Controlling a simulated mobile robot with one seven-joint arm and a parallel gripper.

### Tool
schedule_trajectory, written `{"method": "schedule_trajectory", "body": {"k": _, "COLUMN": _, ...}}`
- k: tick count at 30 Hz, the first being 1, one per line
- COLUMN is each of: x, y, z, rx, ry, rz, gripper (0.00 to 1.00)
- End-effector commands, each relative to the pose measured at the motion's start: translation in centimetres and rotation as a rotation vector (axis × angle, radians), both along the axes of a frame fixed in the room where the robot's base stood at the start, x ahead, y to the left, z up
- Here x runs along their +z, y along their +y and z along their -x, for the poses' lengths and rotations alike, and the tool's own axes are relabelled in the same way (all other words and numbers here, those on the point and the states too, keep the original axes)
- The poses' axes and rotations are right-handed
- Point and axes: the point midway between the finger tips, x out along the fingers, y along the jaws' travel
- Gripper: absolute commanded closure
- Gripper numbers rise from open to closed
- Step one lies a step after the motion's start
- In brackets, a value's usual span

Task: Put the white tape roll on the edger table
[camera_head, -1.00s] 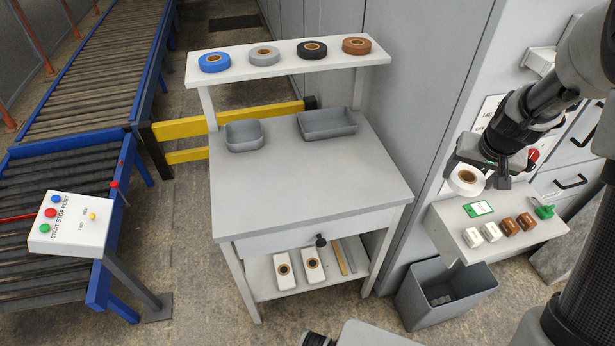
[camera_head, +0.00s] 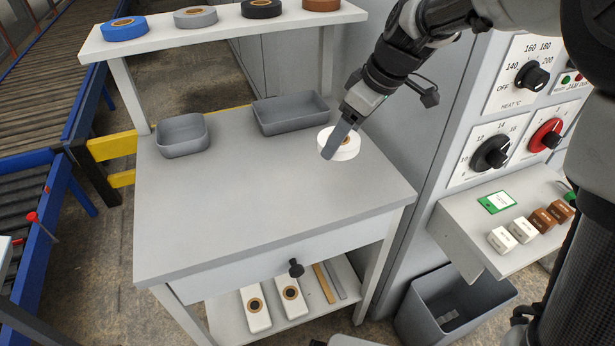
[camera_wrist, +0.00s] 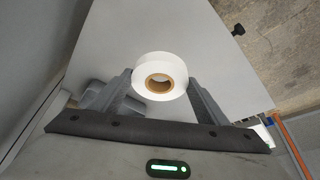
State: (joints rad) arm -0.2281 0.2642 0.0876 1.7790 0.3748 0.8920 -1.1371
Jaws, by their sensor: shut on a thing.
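The white tape roll (camera_head: 343,148) is in my gripper (camera_head: 338,142), over the back right part of the edger table (camera_head: 250,215). In the wrist view the roll (camera_wrist: 160,76) sits between the two fingers (camera_wrist: 160,95), its brown core facing the camera. My gripper is shut on it. The grey table top lies below it. I cannot tell whether the roll touches the table top or hangs just above it. The far finger is partly hidden behind the roll in the head view.
Two grey bins (camera_head: 182,136) (camera_head: 290,112) stand at the back of the table. A shelf (camera_head: 222,27) above holds blue, grey, black and brown rolls. The machine panel (camera_head: 510,110) with knobs rises at the right. The table's middle and front are clear.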

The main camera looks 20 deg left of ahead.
Motion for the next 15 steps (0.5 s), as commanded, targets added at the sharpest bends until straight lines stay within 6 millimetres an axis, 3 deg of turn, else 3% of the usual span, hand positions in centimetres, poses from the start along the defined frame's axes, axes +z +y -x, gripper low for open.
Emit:
{"method": "schedule_trajectory", "body": {"k": 3, "x": -2.5, "y": 0.0, "z": 0.0, "rx": -0.003, "ry": 0.005, "rz": 0.000, "gripper": 0.56}}
{"method": "schedule_trajectory", "body": {"k": 10, "x": -4.9, "y": -0.1, "z": 0.0, "rx": -0.005, "ry": 0.001, "rz": 0.001, "gripper": 0.56}}
{"method": "schedule_trajectory", "body": {"k": 15, "x": -7.9, "y": -0.1, "z": 0.0, "rx": -0.005, "ry": 0.004, "rz": 0.001, "gripper": 0.56}}
